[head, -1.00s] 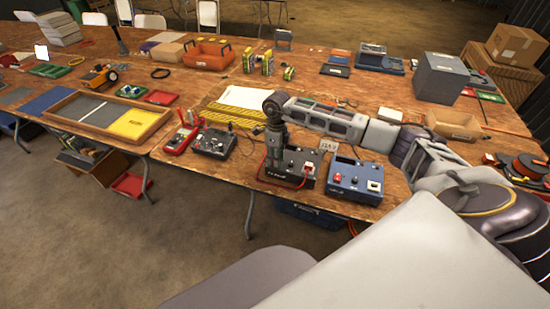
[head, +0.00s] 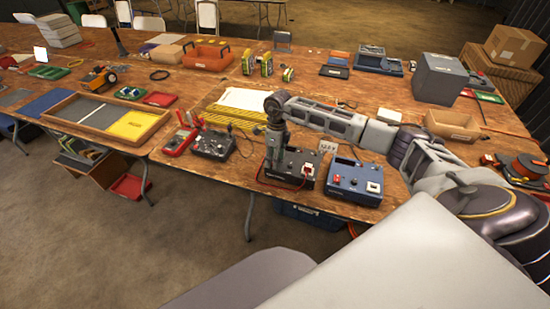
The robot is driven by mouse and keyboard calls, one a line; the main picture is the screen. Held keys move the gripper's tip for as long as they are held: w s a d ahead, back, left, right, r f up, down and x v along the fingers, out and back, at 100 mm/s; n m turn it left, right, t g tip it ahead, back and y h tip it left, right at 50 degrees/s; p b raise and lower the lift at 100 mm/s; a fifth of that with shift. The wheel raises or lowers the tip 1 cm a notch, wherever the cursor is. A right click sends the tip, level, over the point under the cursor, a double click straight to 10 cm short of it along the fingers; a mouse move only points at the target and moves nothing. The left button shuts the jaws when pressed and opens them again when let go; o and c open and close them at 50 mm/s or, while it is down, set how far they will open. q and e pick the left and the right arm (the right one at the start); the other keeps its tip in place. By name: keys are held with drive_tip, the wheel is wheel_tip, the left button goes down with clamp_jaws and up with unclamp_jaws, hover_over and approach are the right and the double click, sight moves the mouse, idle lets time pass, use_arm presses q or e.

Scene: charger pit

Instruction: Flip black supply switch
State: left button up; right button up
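The black supply (head: 293,173) is a dark box with a red and white part on its right side, near the front edge of the wooden table. The gripper and wrist hide that part of the box, including any switch there. I cannot tell whether the fingers touch it or are open. My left gripper is not in view.
A dark grey device with knobs (head: 213,144) and a red multimeter (head: 180,140) lie left of the black supply, with thin cables between. A small white label card (head: 327,146) stands behind the supplies. A yellow-striped mat (head: 236,117) lies behind my gripper.

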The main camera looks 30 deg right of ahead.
drive_tip(key=shift+w+d+r, duration=0.1)
drive_tip(key=shift+r, duration=0.8)
wheel_tip(320, 180, up, 10)
drive_tip(key=d, duration=0.1)
drive_tip(key=shift+w, duration=0.45)
